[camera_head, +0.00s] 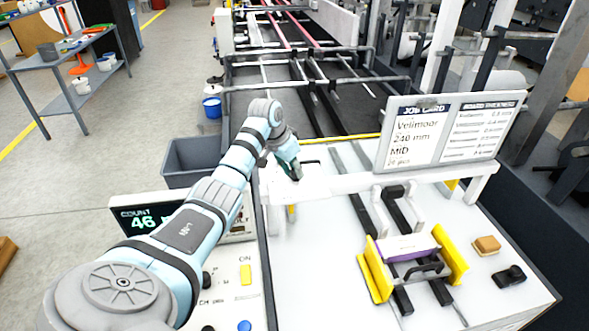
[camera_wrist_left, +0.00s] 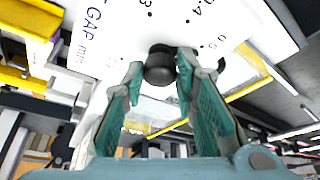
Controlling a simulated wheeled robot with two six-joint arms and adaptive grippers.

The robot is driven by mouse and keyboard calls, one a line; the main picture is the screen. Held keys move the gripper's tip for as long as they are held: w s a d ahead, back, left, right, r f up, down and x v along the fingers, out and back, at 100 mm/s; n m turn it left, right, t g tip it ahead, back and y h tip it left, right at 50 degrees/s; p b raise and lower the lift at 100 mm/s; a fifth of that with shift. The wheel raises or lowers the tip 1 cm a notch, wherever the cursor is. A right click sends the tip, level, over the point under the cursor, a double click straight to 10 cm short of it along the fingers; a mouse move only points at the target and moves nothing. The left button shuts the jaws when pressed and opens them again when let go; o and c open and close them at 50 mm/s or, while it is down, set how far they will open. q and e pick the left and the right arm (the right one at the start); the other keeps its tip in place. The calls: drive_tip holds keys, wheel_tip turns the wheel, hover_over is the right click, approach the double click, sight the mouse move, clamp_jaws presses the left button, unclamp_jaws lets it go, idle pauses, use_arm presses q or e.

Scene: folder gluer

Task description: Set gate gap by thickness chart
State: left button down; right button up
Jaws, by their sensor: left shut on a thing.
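My left gripper (camera_head: 290,165) reaches to the white crossbar of the machine. In the left wrist view its two green fingers (camera_wrist_left: 160,70) are closed around a black knob (camera_wrist_left: 160,62). The knob stands on a white gap dial (camera_wrist_left: 120,40) printed "GAP mm", with numbers around the knob. Which number it points at cannot be told. A job card (camera_head: 415,135) reads "Vellmoor 240 mm MID". Beside it is the board thickness chart (camera_head: 483,128), with small, blurred lines. My right gripper is not in view.
A purple-and-white stack (camera_head: 405,247) sits between yellow guides (camera_head: 375,270) on the white table. A tan block (camera_head: 487,245) and a black object (camera_head: 509,276) lie to its right. A counter display (camera_head: 150,217) reads 46. A grey bin (camera_head: 190,160) stands left of the machine.

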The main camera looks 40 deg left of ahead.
use_arm(q)
drive_tip(key=shift+a+m+h, duration=0.1)
drive_tip(key=shift+m+h, duration=0.3)
drive_tip(key=shift+m, duration=0.5)
drive_tip(key=shift+w+f+m+h+b, duration=0.1)
drive_tip(key=shift+m+h+b, duration=0.25)
drive_tip(key=shift+m, duration=0.45)
drive_tip(key=shift+a+f+m+g+h+b, duration=0.1)
drive_tip(key=shift+m+g+h+b, duration=0.2)
drive_tip(key=shift+m+b, duration=1.15)
drive_tip(key=shift+m, duration=0.15)
drive_tip(key=shift+g, duration=0.3)
drive_tip(key=c, duration=1.3)
unclamp_jaws()
drive_tip(key=shift+w, duration=0.1)
